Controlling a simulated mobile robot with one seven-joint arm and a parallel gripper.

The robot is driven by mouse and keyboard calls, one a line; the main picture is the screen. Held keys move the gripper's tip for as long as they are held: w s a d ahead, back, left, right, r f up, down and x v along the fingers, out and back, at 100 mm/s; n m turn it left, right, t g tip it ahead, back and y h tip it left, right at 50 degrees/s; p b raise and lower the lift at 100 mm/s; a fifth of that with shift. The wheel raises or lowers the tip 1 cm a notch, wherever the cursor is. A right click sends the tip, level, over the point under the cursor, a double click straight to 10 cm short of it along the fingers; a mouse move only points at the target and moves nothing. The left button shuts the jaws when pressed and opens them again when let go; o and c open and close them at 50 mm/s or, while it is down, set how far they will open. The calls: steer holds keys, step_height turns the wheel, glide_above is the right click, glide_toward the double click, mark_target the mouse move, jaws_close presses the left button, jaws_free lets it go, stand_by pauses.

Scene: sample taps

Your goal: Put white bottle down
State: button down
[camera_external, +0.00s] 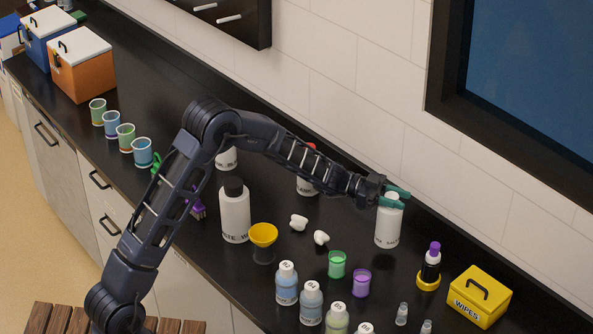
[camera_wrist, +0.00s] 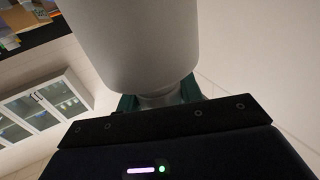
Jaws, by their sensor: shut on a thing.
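The white bottle (camera_external: 387,227) hangs upright in my gripper (camera_external: 393,196) at the right part of the black counter. The green fingers of my gripper are shut around its neck. A dark shadow lies on the counter below the bottle, so it appears to be a little above the surface. In the wrist view the white bottle (camera_wrist: 135,45) fills the upper middle, and the green fingers of my gripper (camera_wrist: 160,92) close on both sides of its narrower neck. The bottle's base is out of the wrist view.
Near the bottle stand a green cup (camera_external: 337,265), a purple cup (camera_external: 361,283), a dark bottle with purple cap (camera_external: 431,266) and a yellow wipes box (camera_external: 480,296). A white black-capped bottle (camera_external: 235,212) and a yellow funnel (camera_external: 263,235) stand left. Bare counter lies around the shadow.

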mark_target(402, 211)
steer(key=shift+f, duration=2.2)
steer(key=c, duration=0.9)
jaws_free()
steer(key=shift+a+r, duration=0.1)
steer(key=shift+r, duration=0.05)
steer(key=v, duration=1.2)
steer(key=shift+w, duration=0.1)
